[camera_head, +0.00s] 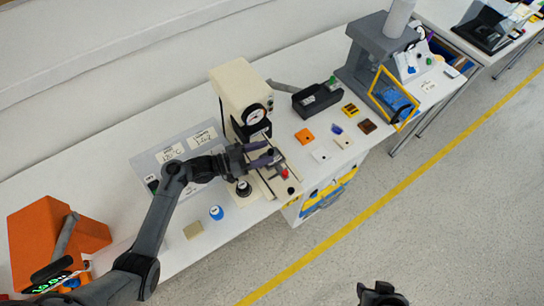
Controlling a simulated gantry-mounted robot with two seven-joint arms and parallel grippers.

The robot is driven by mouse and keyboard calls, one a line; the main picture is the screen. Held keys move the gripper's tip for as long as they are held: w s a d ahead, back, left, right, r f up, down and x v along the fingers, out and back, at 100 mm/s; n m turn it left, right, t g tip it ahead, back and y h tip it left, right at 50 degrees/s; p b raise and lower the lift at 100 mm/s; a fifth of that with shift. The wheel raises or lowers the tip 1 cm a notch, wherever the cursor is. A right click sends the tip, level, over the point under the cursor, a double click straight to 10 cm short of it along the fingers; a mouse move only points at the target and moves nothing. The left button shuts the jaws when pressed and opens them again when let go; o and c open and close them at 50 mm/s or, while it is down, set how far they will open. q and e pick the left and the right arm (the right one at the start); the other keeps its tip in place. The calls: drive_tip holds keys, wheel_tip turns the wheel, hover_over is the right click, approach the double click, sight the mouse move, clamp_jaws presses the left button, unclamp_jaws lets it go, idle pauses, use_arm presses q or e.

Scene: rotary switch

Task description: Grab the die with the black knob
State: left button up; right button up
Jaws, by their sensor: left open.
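My left gripper (268,152) is open, with its dark fingers over the pale fixture plate (262,181) in front of the cream press (240,88). A round black knob (243,187) on a light base sits just below and left of the gripper. I cannot tell whether this is the die that the task names. Small red knob (284,173) sits on the fixture near the fingertips. The fingers and wrist hide part of the fixture. A dark part at the bottom edge (380,294) seems to be my right gripper; its fingers cannot be made out.
A blue-topped round item (216,212) and a beige block (193,230) lie near the table's front edge.

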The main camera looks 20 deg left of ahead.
sight(276, 154)
use_arm(q)
drive_tip(key=x, duration=0.5)
drive_tip(key=shift+s, duration=0.1)
clamp_jaws()
